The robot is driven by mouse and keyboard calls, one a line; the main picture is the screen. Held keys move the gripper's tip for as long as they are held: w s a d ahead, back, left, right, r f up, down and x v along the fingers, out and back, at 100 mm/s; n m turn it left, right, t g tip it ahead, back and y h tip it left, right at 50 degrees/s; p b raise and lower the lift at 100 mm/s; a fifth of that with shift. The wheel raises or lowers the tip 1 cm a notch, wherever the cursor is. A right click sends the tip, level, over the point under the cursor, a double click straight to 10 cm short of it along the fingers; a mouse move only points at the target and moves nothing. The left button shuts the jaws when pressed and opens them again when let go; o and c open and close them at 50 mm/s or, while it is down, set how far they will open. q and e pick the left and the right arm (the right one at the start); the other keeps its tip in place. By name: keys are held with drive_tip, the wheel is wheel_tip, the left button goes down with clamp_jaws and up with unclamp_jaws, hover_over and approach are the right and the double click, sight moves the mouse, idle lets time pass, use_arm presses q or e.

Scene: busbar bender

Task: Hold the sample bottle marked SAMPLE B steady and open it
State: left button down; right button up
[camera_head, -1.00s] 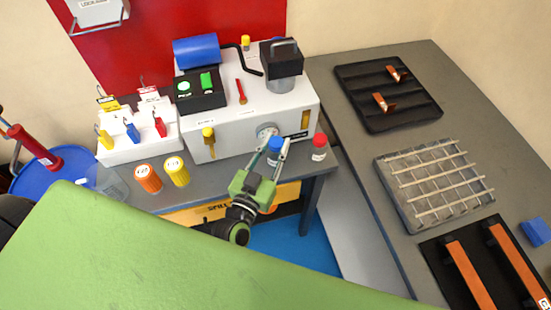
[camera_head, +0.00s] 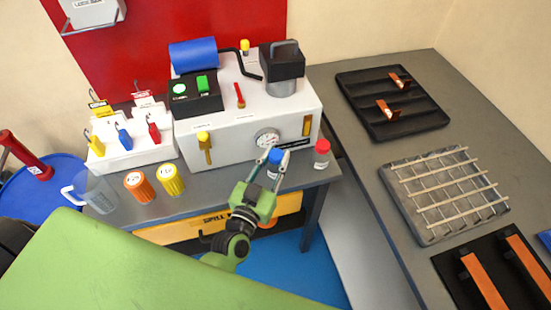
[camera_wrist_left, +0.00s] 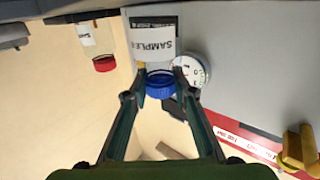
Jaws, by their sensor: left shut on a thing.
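The bottle with a blue cap (camera_head: 274,165) is at the front edge of the grey bench, before the white machine. In the left wrist view its label reads SAMPLE, with the last letter hidden, and its blue cap (camera_wrist_left: 160,84) is on. My left gripper (camera_head: 275,156) is shut on this bottle, a fingertip on each side near the cap; it also shows in the left wrist view (camera_wrist_left: 160,77). I cannot tell whether the bottle touches the bench. A bottle with a red cap (camera_head: 321,154) stands just to its right. My right gripper is not in view.
The white machine (camera_head: 235,140) with a round gauge (camera_head: 267,138) is close behind the bottle. An orange jar (camera_head: 139,187), a yellow jar (camera_head: 171,180) and a clear jug (camera_head: 95,192) stand left. A wire-topped tray (camera_head: 440,190) lies on the right bench.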

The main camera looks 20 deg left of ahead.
use_arm(q)
drive_tip(key=shift+f, duration=0.2)
drive_tip(key=c, duration=1.7)
unclamp_jaws()
drive_tip(key=shift+r, duration=0.15)
drive_tip(key=shift+s, duration=0.1)
drive_tip(key=s+b, duration=0.2)
drive_tip(key=s, duration=0.9)
drive_tip(key=shift+s+a, duration=0.35)
drive_tip(key=shift+a, duration=0.05)
